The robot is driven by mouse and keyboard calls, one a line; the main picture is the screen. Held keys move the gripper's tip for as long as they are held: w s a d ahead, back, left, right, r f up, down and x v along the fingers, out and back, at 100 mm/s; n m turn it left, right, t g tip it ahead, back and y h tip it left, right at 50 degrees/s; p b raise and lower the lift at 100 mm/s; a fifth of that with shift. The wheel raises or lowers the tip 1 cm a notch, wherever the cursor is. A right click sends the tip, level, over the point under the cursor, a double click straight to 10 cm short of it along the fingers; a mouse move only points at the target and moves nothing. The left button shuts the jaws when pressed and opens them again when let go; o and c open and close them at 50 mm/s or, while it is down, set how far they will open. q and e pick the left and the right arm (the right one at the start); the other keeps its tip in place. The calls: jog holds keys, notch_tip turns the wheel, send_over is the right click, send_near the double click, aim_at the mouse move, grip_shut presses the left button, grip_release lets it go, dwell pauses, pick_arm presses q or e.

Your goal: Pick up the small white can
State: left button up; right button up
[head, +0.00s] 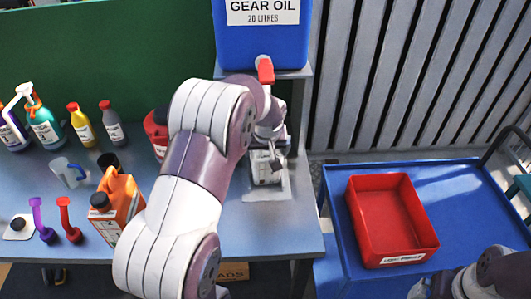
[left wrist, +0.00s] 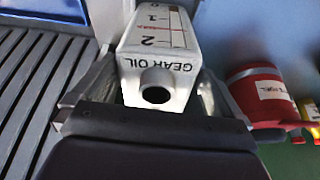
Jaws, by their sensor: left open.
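The small white can (head: 267,172) stands on a pale mat on the bench, below the red tap of the blue drum. In the left wrist view the can (left wrist: 158,55) shows a "GEAR OIL" label, level marks and a dark round opening facing the camera. My left gripper (head: 270,153) is open at the can, partly covering it in the head view. In the left wrist view its fingers (left wrist: 150,88) lie on either side of the can; I cannot tell whether they touch it. My right gripper (head: 425,287) is partly visible at the bottom right; its jaws are unclear.
The blue gear oil drum (head: 262,45) with its red tap (head: 265,70) stands behind the can. A red container (head: 156,130) and an orange canister (head: 118,200) stand left of my arm. A red bin (head: 390,220) sits on the blue cart (head: 460,200) at right.

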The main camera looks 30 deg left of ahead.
pick_arm(q)
jog(key=shift+w+a+f, duration=0.25)
jog(key=shift+w+a, duration=0.1)
jog(key=shift+d+f, duration=0.25)
jog(key=shift+f, duration=0.2)
jog(key=shift+w+a, duration=0.1)
jog(key=shift+a, duration=0.05)
jog(key=c, duration=0.4)
jog(key=shift+a, duration=0.1)
jog(key=c, duration=1.1)
jog(key=shift+w+r, duration=0.1)
jog(key=shift+w, duration=0.05)
jog(key=shift+c, duration=0.9)
